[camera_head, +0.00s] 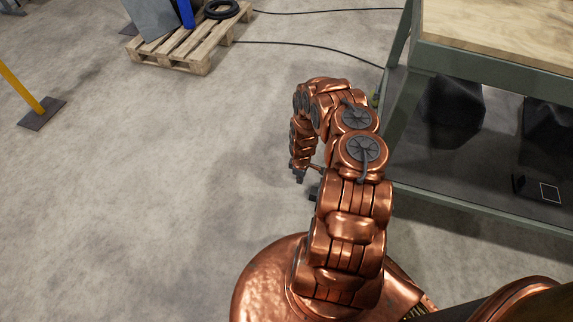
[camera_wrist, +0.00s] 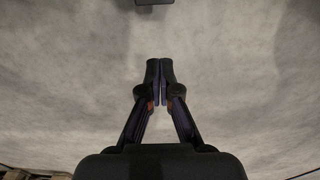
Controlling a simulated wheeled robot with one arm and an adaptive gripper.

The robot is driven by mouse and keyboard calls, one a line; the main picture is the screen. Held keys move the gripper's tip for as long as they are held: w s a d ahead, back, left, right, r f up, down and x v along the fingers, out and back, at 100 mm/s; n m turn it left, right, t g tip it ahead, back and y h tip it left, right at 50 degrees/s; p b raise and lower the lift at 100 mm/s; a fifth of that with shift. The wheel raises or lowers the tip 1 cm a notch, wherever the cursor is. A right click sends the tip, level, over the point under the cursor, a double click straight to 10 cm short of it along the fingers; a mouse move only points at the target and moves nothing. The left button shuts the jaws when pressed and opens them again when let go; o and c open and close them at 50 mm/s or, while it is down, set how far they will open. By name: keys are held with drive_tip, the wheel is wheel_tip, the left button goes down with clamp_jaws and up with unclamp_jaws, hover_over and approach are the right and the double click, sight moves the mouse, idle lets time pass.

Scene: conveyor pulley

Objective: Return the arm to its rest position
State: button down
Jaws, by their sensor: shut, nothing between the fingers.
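My copper-coloured arm (camera_head: 348,210) rises from my base in the head view and bends over, with its end hanging down over the bare floor. My gripper (camera_head: 299,176) is small at the arm's lower end, to the left of the arm's main links. In the wrist view my gripper (camera_wrist: 160,84) shows its two dark fingers together, shut and empty, with grey concrete floor behind them.
A green-framed workbench (camera_head: 488,55) with a wooden top stands close on the right, with dark items on its lower shelf (camera_head: 430,165). A wooden pallet (camera_head: 190,45) lies at the back. A yellow post (camera_head: 22,90) stands at the left. The floor between is clear.

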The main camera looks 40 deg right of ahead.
drive_tip(key=shift+r, duration=0.1)
wheel_tip(320, 180, up, 28)
drive_tip(key=w+d+r+m+g+h+p, duration=0.1)
drive_tip(key=d+m+h+p, duration=0.1)
drive_tip(key=p, duration=0.6)
drive_tip(key=s+a+r+m+p, duration=0.1)
drive_tip(key=s+a+r+p, duration=0.2)
drive_tip(key=r, duration=0.9)
drive_tip(key=a+r+m+p, duration=0.2)
drive_tip(key=a+r+p, duration=0.15)
drive_tip(key=r, duration=0.95)
drive_tip(key=s+a+r+m+p, duration=0.1)
drive_tip(key=s+a+r+p, duration=0.2)
drive_tip(key=s+a+r, duration=0.45)
drive_tip(key=s+a+r+m+p, duration=0.15)
drive_tip(key=a+r+p, duration=0.3)
drive_tip(key=r, duration=0.65)
drive_tip(key=s+a+r+y+p, duration=0.1)
drive_tip(key=s+a+r+p, duration=0.2)
drive_tip(key=s+a+r, duration=0.2)
drive_tip(key=s+a+r+y+p, duration=0.1)
drive_tip(key=s+a+r+p, duration=0.2)
drive_tip(key=s+a+r, duration=0.2)
drive_tip(key=s+r, duration=0.3)
drive_tip(key=s, duration=0.4)
drive_tip(key=shift+a+r+g, duration=0.2)
drive_tip(key=shift+a+g, duration=0.15)
drive_tip(key=shift+g, duration=0.05)
drive_tip(key=shift+s+d, duration=0.1)
drive_tip(key=shift+d, duration=0.05)
